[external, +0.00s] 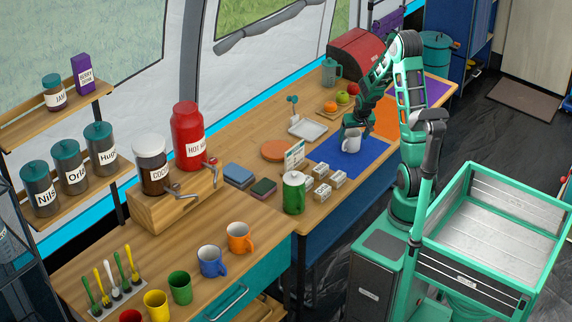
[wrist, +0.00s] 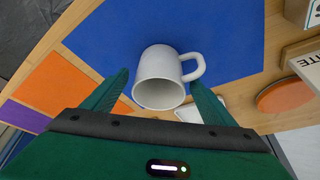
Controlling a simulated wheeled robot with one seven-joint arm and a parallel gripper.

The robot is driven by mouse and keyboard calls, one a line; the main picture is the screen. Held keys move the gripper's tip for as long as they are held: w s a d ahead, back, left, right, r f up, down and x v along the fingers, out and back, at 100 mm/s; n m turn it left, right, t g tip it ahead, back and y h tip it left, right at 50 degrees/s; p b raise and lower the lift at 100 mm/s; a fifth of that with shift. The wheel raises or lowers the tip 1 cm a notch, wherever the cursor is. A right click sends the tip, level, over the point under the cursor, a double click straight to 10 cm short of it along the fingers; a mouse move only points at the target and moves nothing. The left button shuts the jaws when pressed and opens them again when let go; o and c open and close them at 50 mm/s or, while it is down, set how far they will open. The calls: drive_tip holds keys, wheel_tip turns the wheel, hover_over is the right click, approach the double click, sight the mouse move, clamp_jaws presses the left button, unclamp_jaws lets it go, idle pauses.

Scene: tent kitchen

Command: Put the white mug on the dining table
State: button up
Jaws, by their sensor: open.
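The white mug (external: 351,140) is on the blue mat (external: 372,155) on the wooden table. In the wrist view the mug (wrist: 162,80) has its mouth facing the camera and its handle to the upper right. My gripper (external: 352,130) is right at the mug in the external view. In the wrist view my gripper (wrist: 160,98) is open, with one green finger on each side of the mug. I cannot tell whether either finger touches it.
Orange (external: 388,117) and purple (external: 425,88) mats lie farther along the table. Coloured mugs line the front left counter (external: 270,224).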

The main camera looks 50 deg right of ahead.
drive_tip(key=v, duration=0.8)
drive_tip(key=s+a+r+g+y, duration=0.1)
drive_tip(key=s+a+r, duration=0.2)
drive_tip(key=s, duration=0.5)
drive_tip(key=s+a+r+n+g+y, duration=0.1)
drive_tip(key=s+a+r, duration=0.2)
drive_tip(key=s+a, duration=0.3)
drive_tip(key=s+a+r+g, duration=0.1)
drive_tip(key=s+a+r, duration=0.3)
drive_tip(key=s, duration=0.7)
drive_tip(key=shift+a+g+y, duration=0.3)
drive_tip(key=shift+a+y, duration=0.1)
drive_tip(key=shift+a, duration=0.15)
drive_tip(key=shift+w, duration=0.1)
